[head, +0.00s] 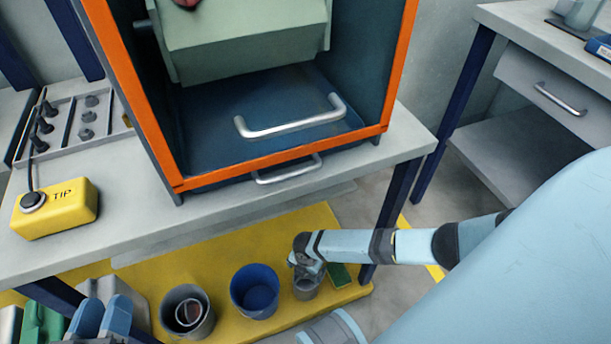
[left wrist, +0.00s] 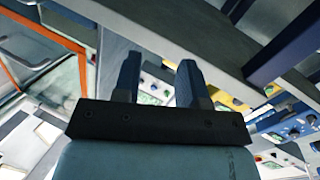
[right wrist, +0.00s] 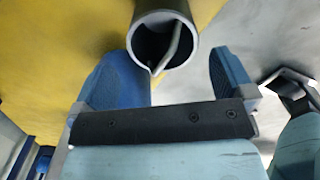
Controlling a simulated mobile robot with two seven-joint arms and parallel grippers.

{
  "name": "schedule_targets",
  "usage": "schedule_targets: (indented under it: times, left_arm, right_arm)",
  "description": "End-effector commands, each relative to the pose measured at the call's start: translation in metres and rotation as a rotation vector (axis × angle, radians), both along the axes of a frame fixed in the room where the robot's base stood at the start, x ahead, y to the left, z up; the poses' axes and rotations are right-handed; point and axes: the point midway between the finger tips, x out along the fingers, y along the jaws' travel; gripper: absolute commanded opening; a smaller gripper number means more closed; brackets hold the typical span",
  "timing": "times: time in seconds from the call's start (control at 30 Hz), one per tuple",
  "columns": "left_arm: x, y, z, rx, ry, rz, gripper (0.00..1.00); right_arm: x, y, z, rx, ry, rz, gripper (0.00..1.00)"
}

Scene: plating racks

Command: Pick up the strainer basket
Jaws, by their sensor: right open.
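A small grey cylinder with a bent metal rod across its mouth, which looks like the strainer basket (head: 306,289), stands upright on the yellow floor mat (head: 225,240). Its open mouth also shows in the right wrist view (right wrist: 150,17). My right gripper (head: 307,264) is above it in the head view, partly hiding it. In the right wrist view the right gripper (right wrist: 178,80) is open and empty, and the cylinder lies beyond its fingers. My left gripper (head: 101,316) is open and empty at the lower left; its spread fingers show in the left wrist view (left wrist: 158,85).
A blue bucket (head: 240,297) and a dark grey pot (head: 167,317) with a ring-shaped thing inside stand left of the cylinder. An orange-framed cabinet (head: 280,161) and a yellow TIP box (head: 66,216) sit on the bench (head: 130,240). A bench leg (head: 388,222) stands close to the right arm.

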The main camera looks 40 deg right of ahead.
Motion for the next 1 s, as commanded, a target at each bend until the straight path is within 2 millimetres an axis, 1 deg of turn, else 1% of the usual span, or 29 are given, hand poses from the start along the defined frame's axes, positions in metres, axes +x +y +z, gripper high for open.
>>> schedule_targets:
  times: [0.03,0.17,0.27,0.37,0.53,0.6,0.8,0.83,0.87,0.9,0.97,1.0]
  left_arm:
    - [0.000,0.000,-0.006,0.007,0.009,-0.004,0.38]
    - [0.000,-0.001,-0.010,0.016,0.025,-0.009,0.38]
    - [0.000,0.000,-0.015,0.025,0.027,-0.013,0.38]
    - [0.002,0.000,-0.025,0.046,0.031,-0.021,0.38]
    - [0.012,0.006,-0.022,0.110,-0.082,-0.014,0.38]
    - [0.014,0.008,-0.019,0.123,-0.108,-0.011,0.38]
    - [0.015,0.008,-0.016,0.128,-0.115,-0.010,0.38]
    - [0.015,0.008,-0.016,0.128,-0.115,-0.011,0.38]
    - [0.015,0.008,-0.016,0.128,-0.115,-0.011,0.38]
    - [0.015,0.008,-0.016,0.128,-0.115,-0.011,0.38]
    - [0.014,0.008,-0.016,0.127,-0.115,-0.011,0.38]
    - [0.014,0.008,-0.016,0.127,-0.115,-0.011,0.38]
  right_arm:
    - [0.000,0.001,-0.008,0.000,0.000,0.000,1.00]
    - [0.000,0.001,-0.013,0.000,-0.001,0.000,1.00]
    - [-0.001,0.002,-0.020,0.000,0.000,0.000,1.00]
    - [-0.004,0.004,-0.034,0.000,0.000,0.000,1.00]
    - [-0.006,0.007,-0.060,0.000,0.000,0.000,1.00]
    - [-0.005,0.007,-0.064,0.000,0.000,0.000,1.00]
    - [-0.005,0.007,-0.063,0.000,-0.001,0.000,1.00]
    - [-0.005,0.007,-0.063,0.000,-0.001,0.000,0.98]
    - [-0.005,0.007,-0.063,0.000,-0.001,0.000,0.91]
    - [-0.005,0.007,-0.063,0.000,-0.001,0.000,0.82]
    - [-0.005,0.007,-0.063,0.000,-0.001,0.000,0.68]
    - [-0.006,0.007,-0.063,0.000,-0.001,0.000,0.59]
